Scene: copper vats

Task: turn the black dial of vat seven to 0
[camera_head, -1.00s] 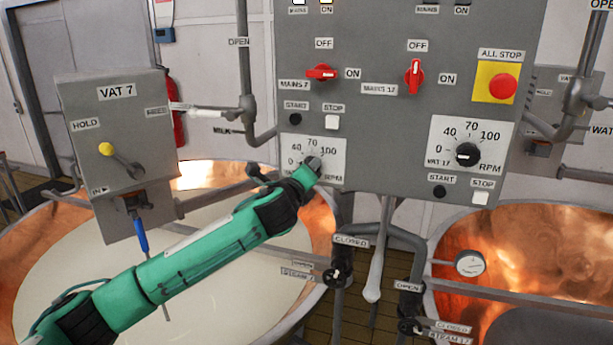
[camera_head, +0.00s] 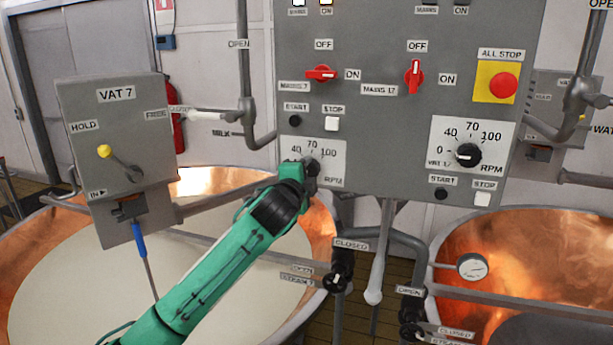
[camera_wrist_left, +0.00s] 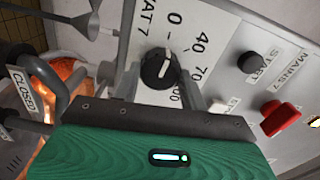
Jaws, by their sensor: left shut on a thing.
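The black dial of vat seven (camera_wrist_left: 158,68) sits on a white scale plate marked 0, 40, 70 and 100. In the left wrist view its white pointer line is toward the 0, though I cannot tell whether it is exactly on it. My left gripper (camera_wrist_left: 160,82) has one finger on each side of the dial and is shut on it. In the head view the gripper (camera_head: 303,170) covers the lower left of the scale plate (camera_head: 333,152), and only part of the dial (camera_head: 313,167) shows. My right gripper is not in view.
The dial of vat 17 (camera_head: 467,155) is to the right on the same grey panel. Above are two red mains switches (camera_head: 321,73) and the all-stop button (camera_head: 503,86). The start (camera_head: 295,121) and stop (camera_head: 331,124) buttons are close above my gripper. Pipes and copper vats lie below.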

